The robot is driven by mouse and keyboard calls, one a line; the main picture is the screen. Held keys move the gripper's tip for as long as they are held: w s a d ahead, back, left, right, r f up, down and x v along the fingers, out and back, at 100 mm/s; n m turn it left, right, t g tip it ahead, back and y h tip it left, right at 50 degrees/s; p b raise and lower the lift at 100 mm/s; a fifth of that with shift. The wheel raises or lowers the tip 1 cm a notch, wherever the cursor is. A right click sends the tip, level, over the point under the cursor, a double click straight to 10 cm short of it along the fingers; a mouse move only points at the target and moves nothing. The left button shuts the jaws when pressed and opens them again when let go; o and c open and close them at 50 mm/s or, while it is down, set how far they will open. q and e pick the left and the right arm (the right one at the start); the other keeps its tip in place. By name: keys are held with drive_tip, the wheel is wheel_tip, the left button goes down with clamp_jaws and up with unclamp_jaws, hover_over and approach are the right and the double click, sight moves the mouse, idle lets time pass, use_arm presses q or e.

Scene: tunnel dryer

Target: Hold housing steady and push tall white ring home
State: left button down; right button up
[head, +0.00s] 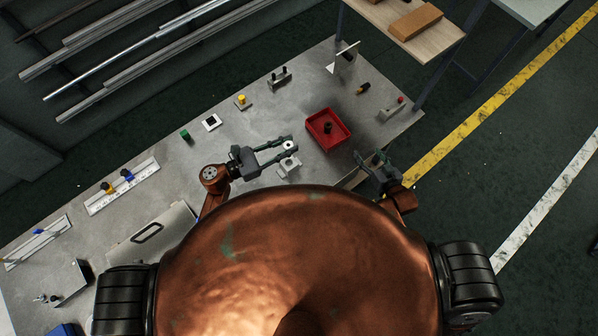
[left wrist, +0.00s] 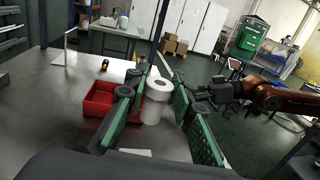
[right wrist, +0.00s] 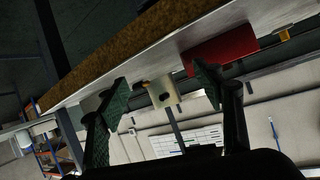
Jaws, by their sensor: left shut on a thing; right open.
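The tall white ring (head: 288,146) stands upright between my left fingertips. My left gripper (head: 286,146) is shut on the housing, one green pad on each side. How deep the ring sits is hidden. A pale grey block (head: 288,167) is close below them in the head view. My right gripper (head: 372,158) is open and empty, right of the ring and apart from it. In the right wrist view a cream block (right wrist: 163,92) shows beyond its fingers.
A red tray (head: 342,138) with a dark part in it stands just beyond my left gripper. Small fixtures, a yellow button (head: 241,101) and a green block (head: 185,135) line the grey bench (head: 265,120). The bench's right edge lies near my right gripper.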

sight(293, 167)
drive_tip(key=s+a+n, duration=0.1)
drive_tip(key=a, duration=0.4)
drive_tip(key=s+a+n+y, duration=0.1)
drive_tip(key=a, duration=0.4)
drive_tip(key=s+a+y, duration=0.1)
drive_tip(key=a, duration=0.4)
drive_tip(key=shift+a+r+n+g, duration=0.15)
drive_tip(key=shift+r+n+g, duration=0.15)
drive_tip(key=shift+n, duration=0.1)
drive_tip(key=s+a+r+n, duration=0.1)
drive_tip(key=a, duration=0.3)
drive_tip(key=s+a+r+y, duration=0.1)
drive_tip(key=a, duration=0.3)
drive_tip(key=s+a+r+n+y, duration=0.1)
drive_tip(key=a, duration=0.3)
drive_tip(key=shift+s+n, duration=0.3)
drive_tip(key=shift+w+a, duration=0.1)
drive_tip(key=shift+a, duration=0.25)
drive_tip(key=shift+w+a+f+y, duration=0.15)
drive_tip(key=shift+w+a+y, duration=0.05)
drive_tip(key=shift+w+y, duration=0.1)
drive_tip(key=x, duration=1)
drive_tip(key=shift+w+a+f, duration=0.15)
drive_tip(key=shift+w+f, duration=0.1)
drive_tip(key=shift+f, duration=0.1)
clamp_jaws()
